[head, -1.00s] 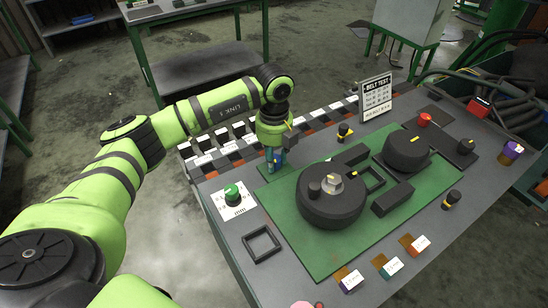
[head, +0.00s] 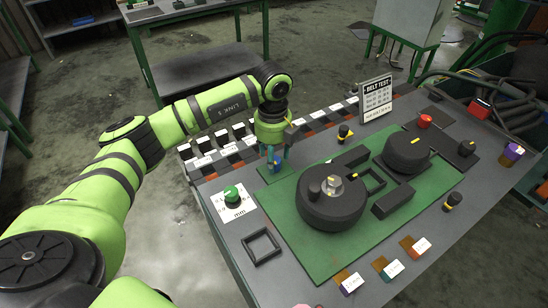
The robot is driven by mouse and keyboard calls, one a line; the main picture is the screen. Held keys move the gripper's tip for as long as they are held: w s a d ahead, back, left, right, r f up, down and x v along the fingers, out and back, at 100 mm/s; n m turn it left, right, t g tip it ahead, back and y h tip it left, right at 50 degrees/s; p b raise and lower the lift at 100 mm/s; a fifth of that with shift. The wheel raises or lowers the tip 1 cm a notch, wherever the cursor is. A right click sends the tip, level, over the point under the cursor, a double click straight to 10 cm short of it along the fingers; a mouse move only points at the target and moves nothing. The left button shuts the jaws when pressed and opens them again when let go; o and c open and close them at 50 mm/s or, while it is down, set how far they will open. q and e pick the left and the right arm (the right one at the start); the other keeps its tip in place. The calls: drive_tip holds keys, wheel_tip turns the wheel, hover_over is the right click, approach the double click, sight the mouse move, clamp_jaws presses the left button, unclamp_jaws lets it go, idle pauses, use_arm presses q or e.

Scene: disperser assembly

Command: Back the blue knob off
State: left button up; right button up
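My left gripper (head: 273,159) points down at the back left corner of the green mat (head: 292,243). A small blue patch, apparently the blue knob (head: 277,168), shows at its fingertips. The fingers and the patch overlap at this size, so I cannot tell whether they grip it or only stand around it. The knob's base and thread are hidden. My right gripper is not in view.
A green knob (head: 232,197) on a white card stands left of the gripper. Large black pulley (head: 331,197) and smaller pulley (head: 407,151) sit on the mat. A belt test sign (head: 376,97) stands behind. An empty black frame (head: 262,246) lies at front left.

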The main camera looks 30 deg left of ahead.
use_arm(q)
drive_tip(key=shift+f, duration=0.2)
drive_tip(key=shift+s+d, duration=0.1)
drive_tip(key=shift+r, duration=0.35)
wheel_tip(320, 180, up, 11)
drive_tip(key=shift+r, duration=0.2)
